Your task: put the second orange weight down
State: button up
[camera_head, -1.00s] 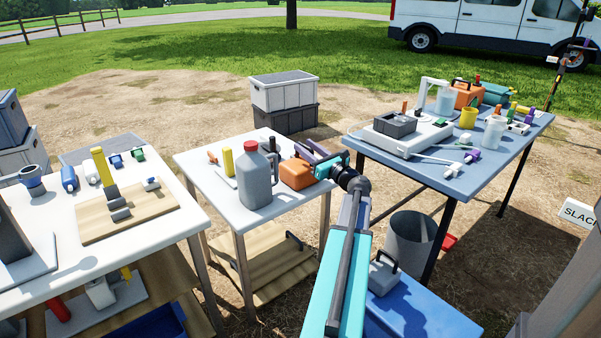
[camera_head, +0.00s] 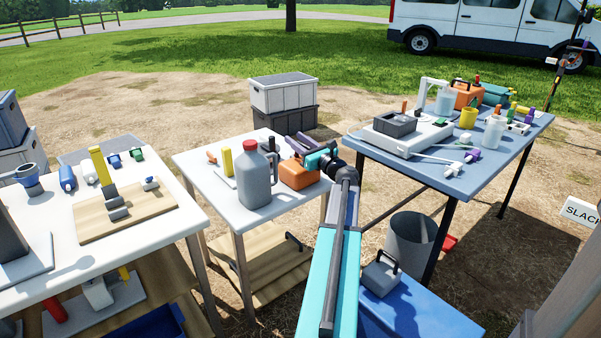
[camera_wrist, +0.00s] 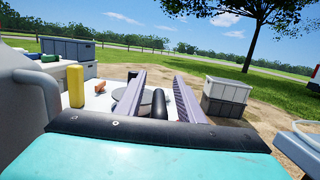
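Another orange block with a dark handle (camera_head: 467,95) stands at the back of the blue-grey table on the right. My gripper (camera_head: 291,143) is just above and behind the near orange weight. In the wrist view, my gripper's two purple-grey fingers (camera_wrist: 158,82) are spread apart. A black rounded bar (camera_wrist: 158,104) shows between them, not visibly clamped; I cannot tell whether it belongs to the weight. The orange weight is hidden in the wrist view.
A grey jug with a red cap (camera_head: 256,178) and a yellow cylinder (camera_head: 228,162) stand left of the orange weight. A grey weight (camera_head: 381,277) sits on a blue surface (camera_head: 425,310). A grey bin (camera_head: 410,240) stands on the ground. Stacked crates (camera_head: 285,95) are behind.

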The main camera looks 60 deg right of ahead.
dwell(0.4)
grip_shut()
dwell(1.2)
jog(key=shift+r, duration=0.1)
